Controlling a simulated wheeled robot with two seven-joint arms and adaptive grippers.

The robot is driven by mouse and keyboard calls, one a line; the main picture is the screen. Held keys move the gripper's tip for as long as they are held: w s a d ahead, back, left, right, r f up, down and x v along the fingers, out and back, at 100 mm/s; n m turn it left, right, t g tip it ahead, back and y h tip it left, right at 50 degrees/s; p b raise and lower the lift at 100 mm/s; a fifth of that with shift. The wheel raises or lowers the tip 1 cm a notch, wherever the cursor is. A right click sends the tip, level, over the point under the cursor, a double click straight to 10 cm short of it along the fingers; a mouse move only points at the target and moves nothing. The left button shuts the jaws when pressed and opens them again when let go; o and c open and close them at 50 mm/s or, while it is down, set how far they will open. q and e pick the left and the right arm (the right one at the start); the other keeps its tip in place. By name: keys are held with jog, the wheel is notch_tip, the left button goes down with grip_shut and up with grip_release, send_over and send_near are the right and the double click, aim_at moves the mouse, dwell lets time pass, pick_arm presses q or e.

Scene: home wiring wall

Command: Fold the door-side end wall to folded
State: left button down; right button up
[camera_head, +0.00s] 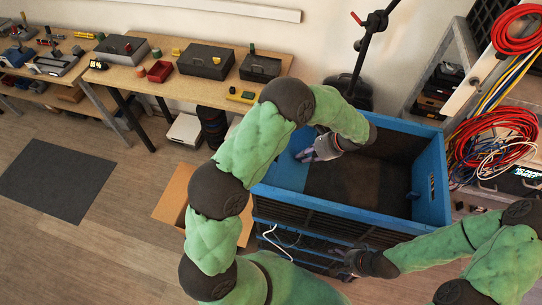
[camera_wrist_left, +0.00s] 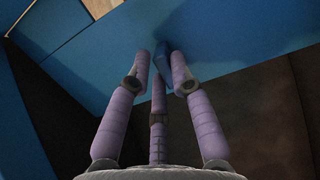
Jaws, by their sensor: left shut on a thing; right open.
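The blue crate (camera_head: 330,208) stands open at its top, with a dark floor inside. Its left end wall (camera_head: 288,172) shows as a broad blue face; I cannot tell how far it leans. Its right end wall (camera_head: 431,180) looks upright and has a blue latch on its inner face. My left gripper (camera_head: 308,154) is at the left end wall, shut on a small blue tab (camera_wrist_left: 162,62) of it, with purple fingers around the tab in the left wrist view. Fingers hide part of the tab. My right gripper (camera_head: 345,264) is open and empty in front of the crate's near side.
A dark slatted crate (camera_head: 300,242) is below the blue one. A cardboard box (camera_head: 174,196) stands on the floor at left. A workbench (camera_head: 135,78) with toolboxes is behind. A rack with red cables (camera_head: 500,128) stands close at right. Floor around the dark mat (camera_head: 58,186) is clear.

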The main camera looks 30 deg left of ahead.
pick_arm(q)
jog(key=shift+w+a+r, duration=0.15)
jog(key=shift+w+r, duration=0.25)
jog(key=shift+r, duration=0.05)
jog(key=shift+r+p, duration=0.65)
jog(key=shift+r, duration=0.45)
jog(key=shift+r+p, duration=0.7)
jog(key=shift+r, duration=0.15)
jog(key=c, duration=1.3)
grip_release()
jog(key=shift+o, duration=1.4)
jog(key=shift+a+f, duration=0.1)
jog(key=shift+f, duration=0.1)
